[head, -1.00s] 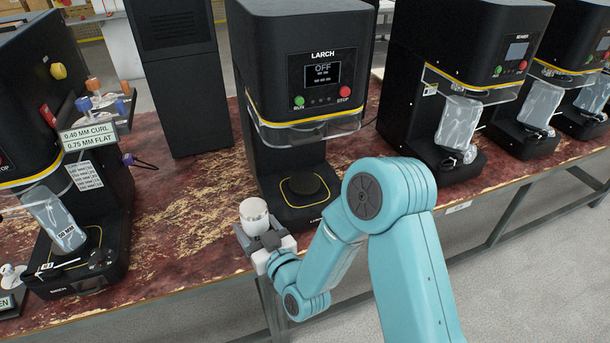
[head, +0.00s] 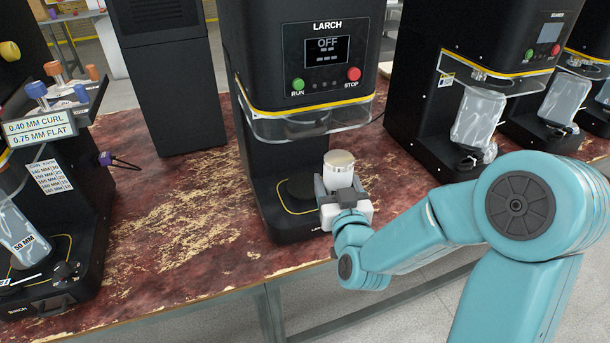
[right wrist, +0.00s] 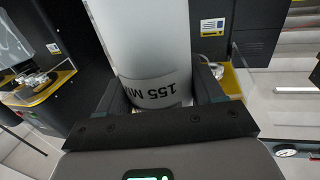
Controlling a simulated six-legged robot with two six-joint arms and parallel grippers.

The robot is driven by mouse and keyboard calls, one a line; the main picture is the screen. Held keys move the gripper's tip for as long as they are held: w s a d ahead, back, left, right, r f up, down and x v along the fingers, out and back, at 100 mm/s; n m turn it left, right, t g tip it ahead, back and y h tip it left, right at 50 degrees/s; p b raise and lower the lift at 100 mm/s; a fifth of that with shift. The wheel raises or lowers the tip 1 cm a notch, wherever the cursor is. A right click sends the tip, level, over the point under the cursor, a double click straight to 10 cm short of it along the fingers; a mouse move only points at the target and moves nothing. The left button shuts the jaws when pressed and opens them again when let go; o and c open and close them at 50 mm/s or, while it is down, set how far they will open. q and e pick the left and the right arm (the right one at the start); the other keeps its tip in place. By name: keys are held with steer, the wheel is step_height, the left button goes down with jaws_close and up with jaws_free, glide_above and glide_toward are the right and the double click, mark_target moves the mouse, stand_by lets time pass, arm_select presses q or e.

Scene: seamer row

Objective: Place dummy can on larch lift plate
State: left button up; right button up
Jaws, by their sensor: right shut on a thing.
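In the right wrist view the can (right wrist: 145,45) stands between the fingers and shows the marking "155 MM". The Larch seamer (head: 300,50) has its screen reading OFF, with a green RUN and a red STOP button. Its dark round lift plate (head: 298,189) sits low on the base inside a yellow outline. The can and gripper are in front of the plate's right side and partly hide it. My left gripper is not in view.
A clear guard (head: 310,122) hangs under the Larch head, above and behind the can. The Birch seamer (head: 40,265) stands at the left and other seamers (head: 480,50) at the right. The worn red bench top (head: 170,220) is clear left of Larch.

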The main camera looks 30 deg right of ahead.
steer(key=shift+w+d+r+p, duration=0.2)
steer(key=shift+w+r+p, duration=0.4)
steer(key=shift+w+p, duration=0.3)
steer(key=w+a+p+x, duration=0.1)
steer(key=a+p+x, duration=0.2)
steer(key=x, duration=1.2)
steer(key=f, duration=0.2)
steer(key=w+f+p, duration=0.1)
steer(key=f, duration=0.2)
steer(key=f+p, duration=0.1)
steer(key=f, duration=0.1)
steer(key=shift+w+d+f, duration=0.2)
steer(key=shift+w+f, duration=0.1)
steer(key=shift+w, duration=0.1)
steer(key=shift+w+f, duration=0.15)
steer(key=shift+f, duration=0.15)
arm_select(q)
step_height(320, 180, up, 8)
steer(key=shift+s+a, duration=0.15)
arm_select(e)
steer(key=shift+r, duration=0.1)
